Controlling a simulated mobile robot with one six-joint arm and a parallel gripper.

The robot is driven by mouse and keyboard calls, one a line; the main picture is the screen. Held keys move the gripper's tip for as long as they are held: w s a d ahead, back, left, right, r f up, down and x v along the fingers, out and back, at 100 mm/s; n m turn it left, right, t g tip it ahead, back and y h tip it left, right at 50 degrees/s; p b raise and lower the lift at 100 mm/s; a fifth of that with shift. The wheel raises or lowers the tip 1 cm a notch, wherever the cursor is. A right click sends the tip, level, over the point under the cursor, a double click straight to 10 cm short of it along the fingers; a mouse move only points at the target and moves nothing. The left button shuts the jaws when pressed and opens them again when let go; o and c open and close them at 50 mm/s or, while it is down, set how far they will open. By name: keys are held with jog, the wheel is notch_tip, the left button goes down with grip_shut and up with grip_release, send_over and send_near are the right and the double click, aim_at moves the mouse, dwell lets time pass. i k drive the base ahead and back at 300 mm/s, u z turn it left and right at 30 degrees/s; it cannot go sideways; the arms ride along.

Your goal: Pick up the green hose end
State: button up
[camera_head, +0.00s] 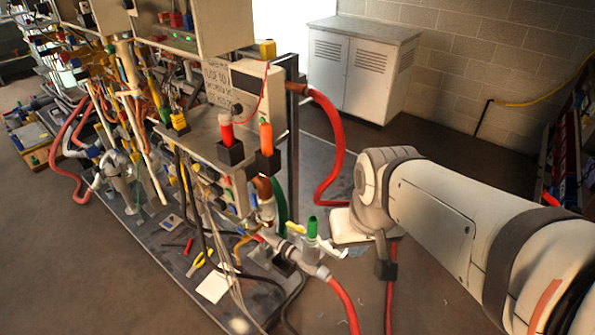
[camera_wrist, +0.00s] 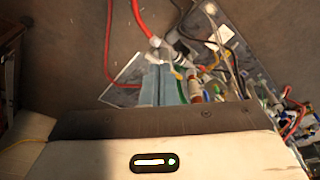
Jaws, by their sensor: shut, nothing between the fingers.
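A short green piece (camera_head: 312,226) stands upright on a grey fitting near the middle of the head view. A darker green hose (camera_head: 279,205) curves down behind the pipework to its left. In the wrist view, green tubing (camera_wrist: 181,84) shows just right of my fingers, partly hidden by them and other pipes. I cannot tell which of these is the hose end. My gripper (camera_wrist: 165,82) is shut and empty, its two bluish fingers side by side, pointing toward the pipe fittings. In the head view my arm reaches in from the right, and the fingertips are not clear there.
A red hose (camera_head: 343,298) runs from the grey pipe fitting (camera_head: 290,255) along the floor. A thick red hose (camera_head: 335,140) loops beside the heater rack. A white card (camera_head: 214,286) and yellow pliers (camera_head: 197,265) lie on the base board. A metal cabinet (camera_head: 362,75) stands behind.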

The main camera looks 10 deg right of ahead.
aim_at(311, 238)
jog(key=u, duration=3.2)
jog(key=k, duration=1.15)
jog(key=z, duration=2.2)
jog(key=i, duration=1)
jog(key=z, duration=0.1)
